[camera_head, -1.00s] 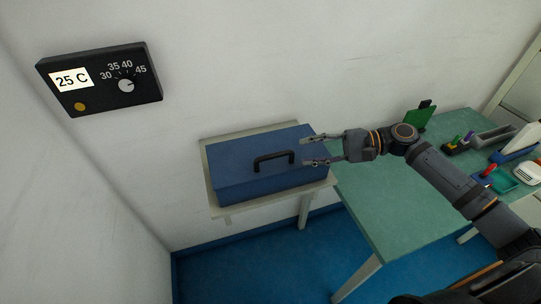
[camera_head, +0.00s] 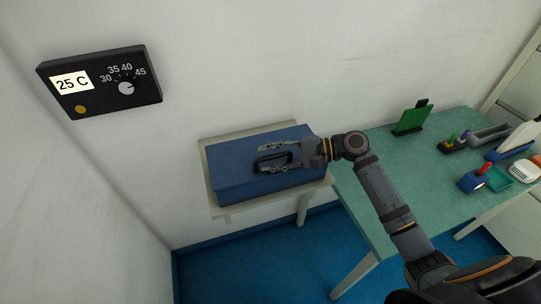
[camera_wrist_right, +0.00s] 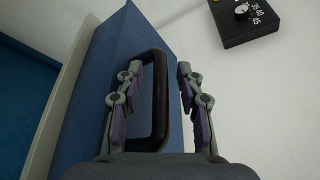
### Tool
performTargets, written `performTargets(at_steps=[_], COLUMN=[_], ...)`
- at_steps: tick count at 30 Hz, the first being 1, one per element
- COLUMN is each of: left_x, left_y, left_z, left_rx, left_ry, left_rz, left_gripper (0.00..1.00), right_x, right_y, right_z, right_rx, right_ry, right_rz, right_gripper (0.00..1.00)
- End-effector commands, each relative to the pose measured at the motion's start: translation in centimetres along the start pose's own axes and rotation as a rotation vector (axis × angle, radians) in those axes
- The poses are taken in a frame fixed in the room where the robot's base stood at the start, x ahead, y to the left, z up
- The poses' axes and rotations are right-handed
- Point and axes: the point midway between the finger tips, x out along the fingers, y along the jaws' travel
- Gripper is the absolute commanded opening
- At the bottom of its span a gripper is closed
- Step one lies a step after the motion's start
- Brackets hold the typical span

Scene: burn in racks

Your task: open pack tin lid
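The pack tin is a blue box (camera_head: 233,178) on a small pale stand against the wall. Its lid is shut and has a black handle (camera_head: 258,162) on top. My right gripper (camera_head: 268,158) is over the lid at the handle, its fingers pointing left. In the right wrist view the fingers (camera_wrist_right: 160,82) are spread apart, and the handle (camera_wrist_right: 160,100) shows between them, nearer the left finger. I cannot tell whether that finger touches it. My left gripper is in neither view.
A green table (camera_head: 390,190) to the right of the stand (camera_head: 215,205) carries a green board (camera_head: 412,118) and several small items at its far end. A black panel (camera_head: 100,80) reading 25 C with a dial hangs on the wall at left.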

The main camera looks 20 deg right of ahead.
Motion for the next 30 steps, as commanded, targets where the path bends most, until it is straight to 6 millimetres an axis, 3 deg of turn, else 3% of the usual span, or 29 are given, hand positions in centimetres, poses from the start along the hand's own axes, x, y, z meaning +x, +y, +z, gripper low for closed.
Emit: performTargets(at_steps=[4,12,24,30], left_x=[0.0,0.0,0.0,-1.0], left_y=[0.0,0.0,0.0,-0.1], left_z=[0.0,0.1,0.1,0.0], left_rx=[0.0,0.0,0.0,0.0], left_ry=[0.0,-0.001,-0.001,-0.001], left_rz=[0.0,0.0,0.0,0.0], left_gripper=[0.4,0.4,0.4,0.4], right_x=[0.0,0.0,0.0,0.5], right_y=[0.0,0.0,0.0,-0.9], right_z=[0.0,0.0,0.0,0.6], right_rx=[0.0,-0.001,0.001,0.031], right_ry=[0.0,0.0,0.0,-0.003], right_rz=[0.0,0.0,0.001,0.012], right_gripper=[0.37,0.01,0.0,0.0])
